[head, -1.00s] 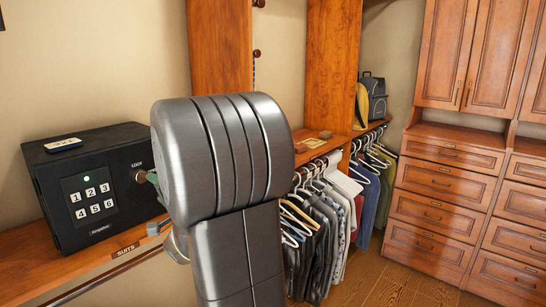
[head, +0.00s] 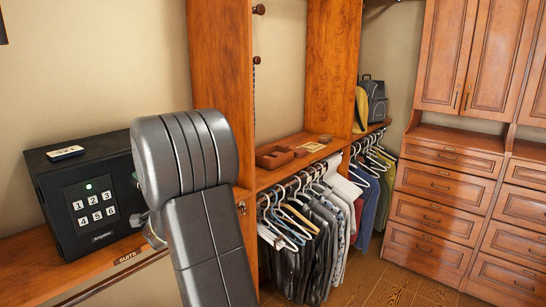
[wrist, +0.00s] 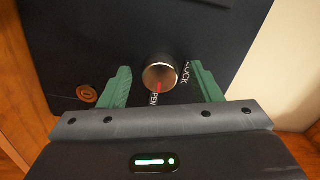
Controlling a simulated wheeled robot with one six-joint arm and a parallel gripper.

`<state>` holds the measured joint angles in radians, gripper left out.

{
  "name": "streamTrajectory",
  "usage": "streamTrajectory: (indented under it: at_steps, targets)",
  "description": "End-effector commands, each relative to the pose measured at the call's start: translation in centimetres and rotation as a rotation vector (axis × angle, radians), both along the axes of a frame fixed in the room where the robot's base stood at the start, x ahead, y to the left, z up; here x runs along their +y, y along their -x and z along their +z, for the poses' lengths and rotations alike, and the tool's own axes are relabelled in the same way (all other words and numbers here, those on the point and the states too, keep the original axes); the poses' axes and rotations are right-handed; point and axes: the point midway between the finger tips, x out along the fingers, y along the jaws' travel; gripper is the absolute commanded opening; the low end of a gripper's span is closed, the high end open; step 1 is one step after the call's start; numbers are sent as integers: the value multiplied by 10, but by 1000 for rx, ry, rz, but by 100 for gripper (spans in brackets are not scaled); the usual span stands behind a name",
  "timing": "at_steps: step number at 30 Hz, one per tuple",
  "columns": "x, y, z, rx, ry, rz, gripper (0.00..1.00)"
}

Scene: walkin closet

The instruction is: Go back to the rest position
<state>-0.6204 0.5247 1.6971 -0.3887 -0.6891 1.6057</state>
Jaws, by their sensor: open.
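My gripper (wrist: 161,68) is open, with its green fingers on either side of a round metal knob (wrist: 159,78) on the safe's dark front. I cannot tell how much gap lies between fingers and knob. The knob's red mark points down toward partly hidden "OPEN" lettering; part of "LOCK" shows to its right. In the head view the black safe (head: 62,185) stands on the left shelf with a lit green light above its number keys. There my arm hides the knob, and the gripper is mostly hidden behind it.
A small device reading 321 (head: 66,153) lies on the safe. A wooden tray (head: 275,157) sits on the shelf right of my arm. Hanging clothes (head: 315,225), a backpack (head: 373,98) and drawers (head: 436,205) are further right. Some wooden floor (head: 385,285) is clear.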

Motion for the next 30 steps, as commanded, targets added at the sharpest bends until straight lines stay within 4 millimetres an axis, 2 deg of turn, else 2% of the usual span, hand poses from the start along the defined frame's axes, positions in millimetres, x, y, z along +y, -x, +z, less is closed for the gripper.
streamTrajectory:
  at_steps: [30]
  targets:
    - [0, -2, -2, -641, 549, 1, 58]
